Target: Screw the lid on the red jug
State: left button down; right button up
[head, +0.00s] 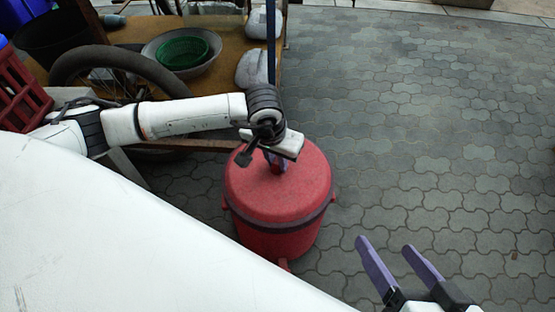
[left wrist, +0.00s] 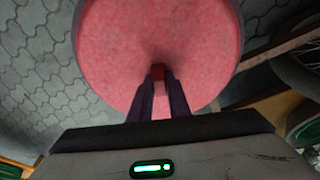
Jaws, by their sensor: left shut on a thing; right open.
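The red jug (head: 270,235) stands upright on the paving in the middle of the head view. Its round red lid (head: 300,190) sits on top and looks level. My left gripper (head: 275,163) is over the lid and shut on the small knob at its centre. In the left wrist view the two dark fingers close on the red knob (left wrist: 158,72), with the lid (left wrist: 115,45) filling the top of the picture. The lid's threads are hidden. My right gripper (head: 400,262), with purple fingers, is open and empty, to the right of and nearer than the jug.
A wooden table (head: 222,70) at the back left holds a green basket (head: 183,52) in a grey bowl. A wheel with a black tyre (head: 120,58) and a red crate (head: 18,90) are at the left. A white surface (head: 120,240) fills the lower left. The paving (head: 440,130) at right is clear.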

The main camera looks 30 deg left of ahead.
pick_arm(q)
jog(key=shift+a, duration=0.1)
jog(key=m+h, duration=0.1)
jog(key=m, duration=0.3)
jog(key=shift+s, duration=0.1)
jog(key=m, duration=0.3)
jog(key=shift+f+g+h, duration=0.1)
jog(key=shift+g+h, duration=0.2)
jog(key=shift+m, duration=1)
jog(key=shift+s+d, duration=0.1)
jog(key=shift+d, duration=0.1)
jog(key=c, duration=1.6)
grip_release()
jog(key=shift+a, duration=0.15)
